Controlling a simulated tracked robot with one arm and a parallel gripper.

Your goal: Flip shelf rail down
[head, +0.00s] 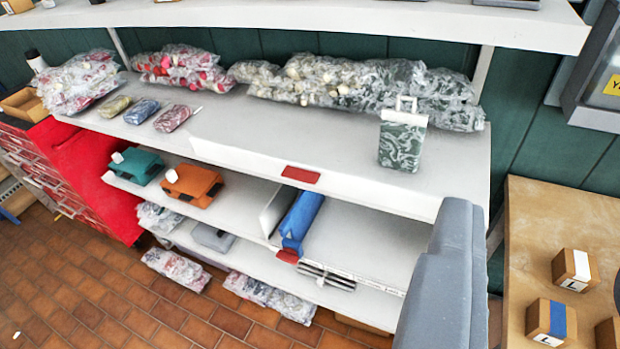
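A white shelf unit (250,165) stands against a green wall. A pale strip runs along the front of its middle shelf, from left of centre to the right, with a red tab (301,175); I take this strip as the shelf rail (365,195). It seems to stand up above the shelf edge. Another red tab (287,256) is at the front edge of the shelf below. A grey, blurred part of my arm or gripper (446,275) rises at the lower right, in front of the shelf's right end. No fingertips can be made out.
Bagged goods (365,85) line the shelf back. A green patterned box (402,141) stands near the right end. Orange (191,187) and teal (136,166) pouches lie below. A red cabinet (95,180) is left, a wooden table with small boxes (550,220) right. Tiled floor (90,290) is open lower left.

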